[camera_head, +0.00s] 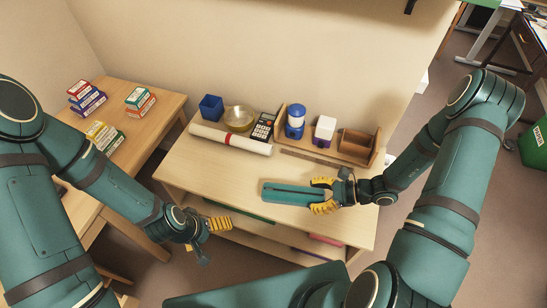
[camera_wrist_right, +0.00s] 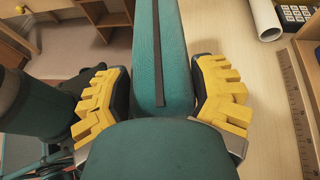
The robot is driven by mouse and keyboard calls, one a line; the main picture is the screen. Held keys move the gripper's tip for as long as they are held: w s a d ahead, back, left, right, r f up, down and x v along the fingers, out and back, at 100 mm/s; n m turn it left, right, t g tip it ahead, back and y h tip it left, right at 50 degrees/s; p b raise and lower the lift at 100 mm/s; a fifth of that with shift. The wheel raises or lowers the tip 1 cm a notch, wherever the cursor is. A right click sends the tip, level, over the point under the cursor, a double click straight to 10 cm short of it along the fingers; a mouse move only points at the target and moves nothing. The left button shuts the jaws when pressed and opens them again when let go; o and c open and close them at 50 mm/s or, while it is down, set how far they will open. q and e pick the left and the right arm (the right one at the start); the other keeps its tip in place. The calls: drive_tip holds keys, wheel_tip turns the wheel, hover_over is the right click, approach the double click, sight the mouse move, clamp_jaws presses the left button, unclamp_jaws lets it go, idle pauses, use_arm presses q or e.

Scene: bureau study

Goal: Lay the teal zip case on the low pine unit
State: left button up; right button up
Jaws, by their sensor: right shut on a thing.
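The teal zip case (camera_head: 285,193) is long and narrow with a dark zip line along it. It lies level over the front part of the low pine unit's top (camera_head: 225,172). I cannot tell whether it touches the wood. My right gripper (camera_head: 324,195) is shut on the case's right end. In the right wrist view the case (camera_wrist_right: 147,45) runs between the two yellow-padded fingers (camera_wrist_right: 160,95), one on each side. My left gripper (camera_head: 213,236) is empty in front of the unit's left front edge; its jaw opening is unclear.
A ruler (camera_head: 312,158) lies behind the case. A desk with stacked boxes (camera_head: 137,101) stands left.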

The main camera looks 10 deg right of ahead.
drive_tip(key=shift+w+d+f+m+t+h, duration=0.1)
drive_tip(key=shift+d+f+m+t+h, duration=0.15)
drive_tip(key=shift+f+m+t, duration=0.35)
drive_tip(key=shift+d+f+m+t+h, duration=0.25)
drive_tip(key=shift+f+m+t, duration=0.25)
drive_tip(key=shift+f+t, duration=0.1)
drive_tip(key=b, duration=0.2)
hover_over(311, 215)
wheel_tip(311, 215, down, 7)
drive_tip(key=shift+r, duration=0.1)
use_arm(q)
drive_tip(key=shift+w+f, duration=0.25)
drive_tip(key=shift+f, duration=0.25)
drive_tip(key=shift+w+f, duration=0.2)
drive_tip(key=shift+f, duration=0.3)
use_arm(e)
drive_tip(key=shift+f, duration=1.55)
drive_tip(key=shift+f, duration=0.1)
drive_tip(key=o, duration=1.3)
use_arm(q)
drive_tip(key=shift+f, duration=0.1)
